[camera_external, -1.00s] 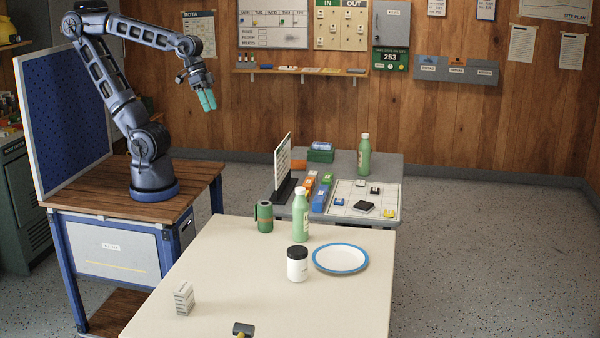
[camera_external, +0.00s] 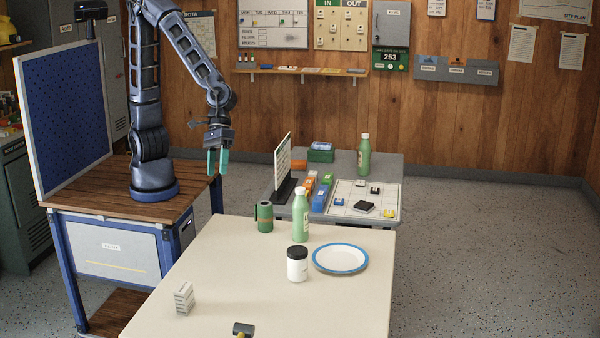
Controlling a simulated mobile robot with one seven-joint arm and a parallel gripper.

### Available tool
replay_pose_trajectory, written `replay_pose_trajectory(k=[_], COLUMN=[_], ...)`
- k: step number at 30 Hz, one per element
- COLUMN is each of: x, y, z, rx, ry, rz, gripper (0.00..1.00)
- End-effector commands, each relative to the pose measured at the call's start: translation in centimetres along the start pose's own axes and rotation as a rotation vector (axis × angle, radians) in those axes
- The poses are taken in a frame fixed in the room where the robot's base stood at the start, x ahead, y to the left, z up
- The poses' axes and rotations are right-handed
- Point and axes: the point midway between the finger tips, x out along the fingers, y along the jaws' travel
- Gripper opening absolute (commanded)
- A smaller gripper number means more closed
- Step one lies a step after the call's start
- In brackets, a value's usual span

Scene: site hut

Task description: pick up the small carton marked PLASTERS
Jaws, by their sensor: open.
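A small grey-white carton (camera_external: 184,298) with dark markings stands upright at the left front of the cream table (camera_external: 330,312). Its lettering is too small to read, so I cannot tell if it says PLASTERS. My gripper (camera_external: 217,163) has teal fingers that point down. It is open and empty, in the air beyond the table's far left corner, well above and behind the carton.
On the cream table stand a green roll or can (camera_external: 264,216), a green bottle (camera_external: 300,218), a white jar with black lid (camera_external: 297,265) and a blue-rimmed plate (camera_external: 341,258). A dark-headed tool (camera_external: 243,329) lies at the front edge. The table around the carton is clear.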

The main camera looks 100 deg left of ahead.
Motion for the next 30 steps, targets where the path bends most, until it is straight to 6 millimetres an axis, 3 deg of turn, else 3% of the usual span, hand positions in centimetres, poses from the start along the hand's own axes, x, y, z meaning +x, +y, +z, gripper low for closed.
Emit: replay_pose_trajectory(k=[1, 9, 18, 24, 30], x=[1.9, 11.4, 21.9, 26.2, 27.8], y=[0.5, 2.4, 2.1, 1.4, 1.1], z=[0.7, 4.2, 8.0, 9.4, 9.7], rx=[-0.039, -0.299, -0.567, -0.674, -0.706], ry=[-0.009, -0.019, 0.029, 0.063, 0.074], rz=[-0.014, -0.058, -0.097, -0.103, -0.102], gripper=[0.58, 0.58, 0.58, 0.58, 0.58])
